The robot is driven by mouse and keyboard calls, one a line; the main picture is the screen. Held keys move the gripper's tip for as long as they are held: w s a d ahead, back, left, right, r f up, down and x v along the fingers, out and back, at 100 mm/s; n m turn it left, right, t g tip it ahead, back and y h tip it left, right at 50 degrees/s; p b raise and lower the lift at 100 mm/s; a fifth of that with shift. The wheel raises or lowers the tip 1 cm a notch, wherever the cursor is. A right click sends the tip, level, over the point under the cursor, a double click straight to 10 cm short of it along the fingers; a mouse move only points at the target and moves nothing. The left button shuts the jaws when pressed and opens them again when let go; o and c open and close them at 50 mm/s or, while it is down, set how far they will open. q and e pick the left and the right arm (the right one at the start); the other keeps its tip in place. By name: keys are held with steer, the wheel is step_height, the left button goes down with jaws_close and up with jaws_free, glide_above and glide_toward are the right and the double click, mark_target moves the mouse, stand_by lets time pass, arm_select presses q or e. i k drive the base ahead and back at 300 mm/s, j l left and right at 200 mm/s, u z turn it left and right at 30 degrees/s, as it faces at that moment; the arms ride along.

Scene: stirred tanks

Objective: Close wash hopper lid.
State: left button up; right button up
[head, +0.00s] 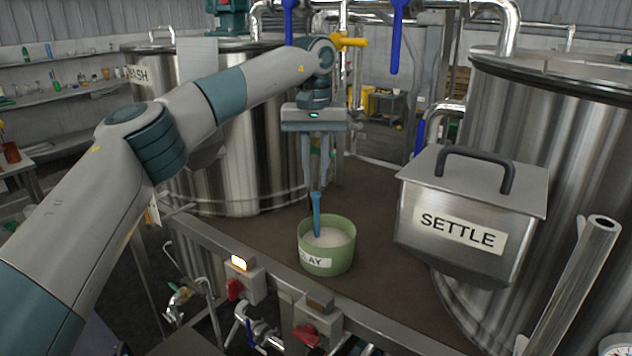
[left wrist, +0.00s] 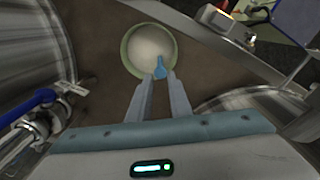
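My right gripper is out of view.
A green tub (head: 341,257) of white powder holds the scoop on the brown deck (head: 375,215). The SETTLE hopper (head: 463,225), lid down, stands at the right by a large tank (head: 560,140). Valves and switch boxes (head: 240,280) line the front rail.

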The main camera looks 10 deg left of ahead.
mark_target(198, 58)
steer(key=k+l+u, duration=0.1)
steer(key=u, duration=0.95)
steer(key=i, duration=0.05)
